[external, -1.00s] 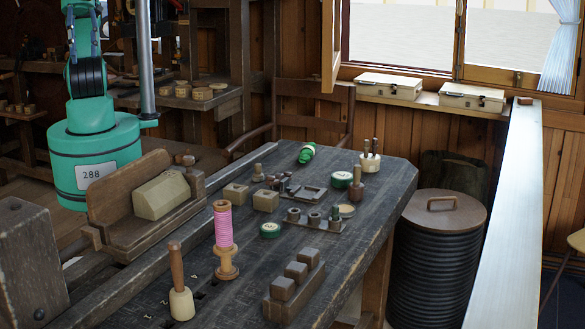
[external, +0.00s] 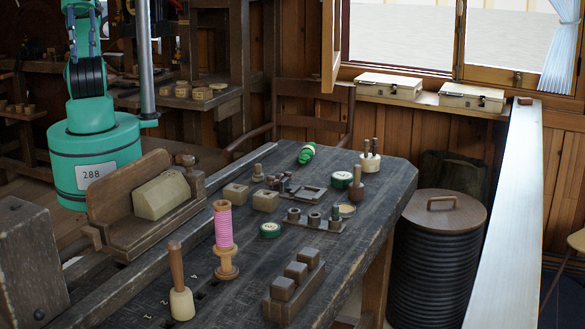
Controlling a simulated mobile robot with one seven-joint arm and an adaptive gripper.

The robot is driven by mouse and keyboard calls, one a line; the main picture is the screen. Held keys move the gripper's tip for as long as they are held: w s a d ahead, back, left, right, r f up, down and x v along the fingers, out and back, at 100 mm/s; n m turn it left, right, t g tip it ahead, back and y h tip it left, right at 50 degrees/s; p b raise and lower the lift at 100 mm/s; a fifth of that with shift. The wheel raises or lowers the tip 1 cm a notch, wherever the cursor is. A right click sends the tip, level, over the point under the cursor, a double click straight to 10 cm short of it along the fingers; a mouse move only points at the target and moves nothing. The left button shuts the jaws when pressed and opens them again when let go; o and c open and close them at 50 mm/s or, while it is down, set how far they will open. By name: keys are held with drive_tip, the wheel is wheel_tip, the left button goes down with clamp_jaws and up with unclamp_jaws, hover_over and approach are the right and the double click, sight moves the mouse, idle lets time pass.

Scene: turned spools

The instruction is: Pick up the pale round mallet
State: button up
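The pale round mallet (external: 181,302) stands upright on its head at the near left of the dark workbench (external: 330,311), with its brown wooden handle pointing up. Its head is cream-coloured and rounded. Nothing touches the mallet. My gripper is out of the picture; only my green base and the lower part of my arm show at the upper left, behind the bench.
A spool of pink thread (external: 225,240) stands just right of the mallet. A block with several brown cubes (external: 295,280) lies further right. A wooden holder with a pale block (external: 160,196) sits at the left. Small tins, blocks and tools fill the far bench.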

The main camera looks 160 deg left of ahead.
drive_tip(key=shift+w, duration=0.1)
drive_tip(key=w+r+p, duration=0.2)
drive_tip(key=w+r, duration=0.3)
drive_tip(key=w, duration=0.4)
drive_tip(key=n+g+p, duration=0.3)
drive_tip(key=g+p, duration=0.3)
drive_tip(key=p, duration=0.4)
hover_over(173, 243)
wheel_tip(173, 243, down, 29)
drive_tip(key=shift+d+r, duration=0.1)
drive_tip(key=shift+r, duration=0.05)
drive_tip(key=shift+f, duration=0.25)
drive_tip(key=shift+f, duration=0.1)
drive_tip(key=shift+f+p, duration=0.5)
drive_tip(key=shift+f, duration=3.75)
